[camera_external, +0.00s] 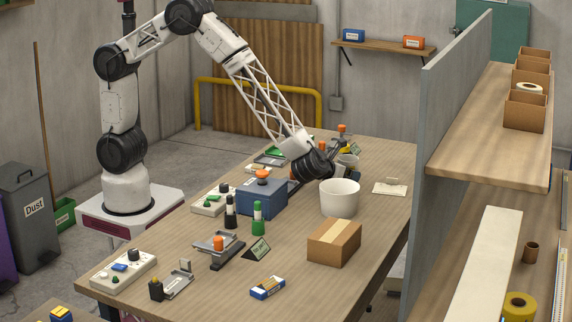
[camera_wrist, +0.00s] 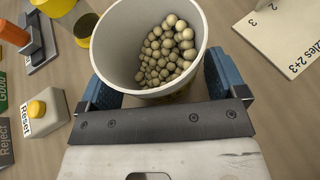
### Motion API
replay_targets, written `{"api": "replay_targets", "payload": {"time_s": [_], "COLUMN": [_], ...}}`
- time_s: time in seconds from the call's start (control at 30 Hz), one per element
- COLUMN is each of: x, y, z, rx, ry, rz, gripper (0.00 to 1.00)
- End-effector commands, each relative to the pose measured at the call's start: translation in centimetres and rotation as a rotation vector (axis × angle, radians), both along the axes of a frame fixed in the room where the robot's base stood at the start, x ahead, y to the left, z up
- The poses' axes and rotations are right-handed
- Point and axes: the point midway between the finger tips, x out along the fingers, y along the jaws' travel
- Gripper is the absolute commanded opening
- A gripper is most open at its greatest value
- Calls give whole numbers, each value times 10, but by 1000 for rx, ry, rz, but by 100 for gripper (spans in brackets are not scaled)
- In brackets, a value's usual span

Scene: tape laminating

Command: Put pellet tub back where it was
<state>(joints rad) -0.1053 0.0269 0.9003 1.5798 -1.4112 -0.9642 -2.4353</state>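The pellet tub (camera_wrist: 188,40) is a pale round tub with several beige pellets inside, seen close up in the wrist view. My gripper (camera_wrist: 158,80) has its two blue fingers on opposite sides of the tub, apparently touching its walls. I cannot tell whether the tub touches the table.
A labelled card (camera_external: 390,187) lies to the right. A Reset button box (camera_wrist: 43,112) and an orange-handled device (camera_wrist: 36,45) are at the left in the wrist view. A cardboard box (camera_external: 334,242) is nearer.

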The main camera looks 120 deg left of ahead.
Motion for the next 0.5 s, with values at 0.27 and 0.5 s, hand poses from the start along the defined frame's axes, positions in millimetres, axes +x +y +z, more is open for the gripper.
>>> {"api": "replay_targets", "payload": {"time_s": [0.27,0.5], "x": [0,-2], "y": [0,-6], "z": [0,6], "rx": [0,1], "ry": [0,-1], "rz": [0,-1], "gripper": [92,92]}}
